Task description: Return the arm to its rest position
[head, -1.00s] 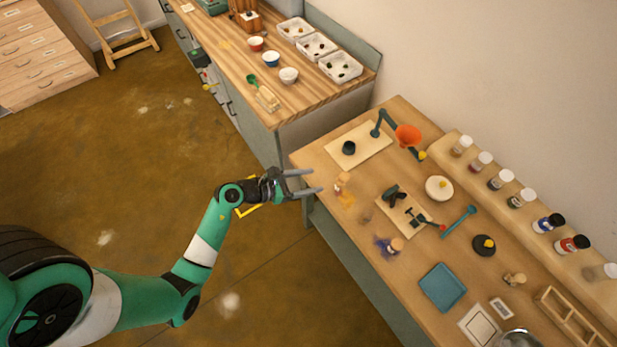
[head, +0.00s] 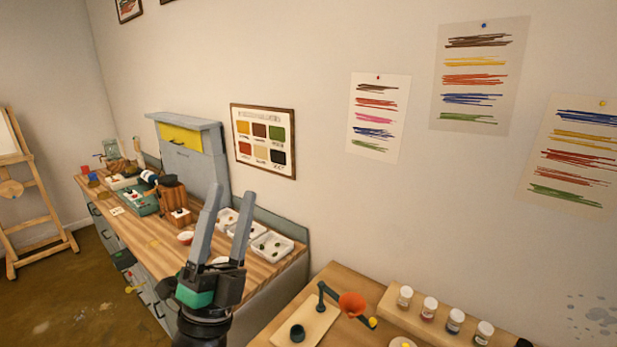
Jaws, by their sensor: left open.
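My left gripper (head: 222,222) is in the lower middle of the head view, pointing upward. Its two grey fingers are spread apart with nothing between them. It stands in front of the wooden-topped side counter and covers part of it. Only the wrist and gripper of this arm show, at the bottom edge. My right gripper does not show.
The side counter (head: 155,262) holds white trays (head: 272,244), a red-and-white bowl (head: 186,238) and a wooden block holder (head: 174,200). The pigment table (head: 345,278) at lower right bears an orange funnel (head: 352,304) on a stand and several jars (head: 429,307). An easel (head: 30,195) stands left.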

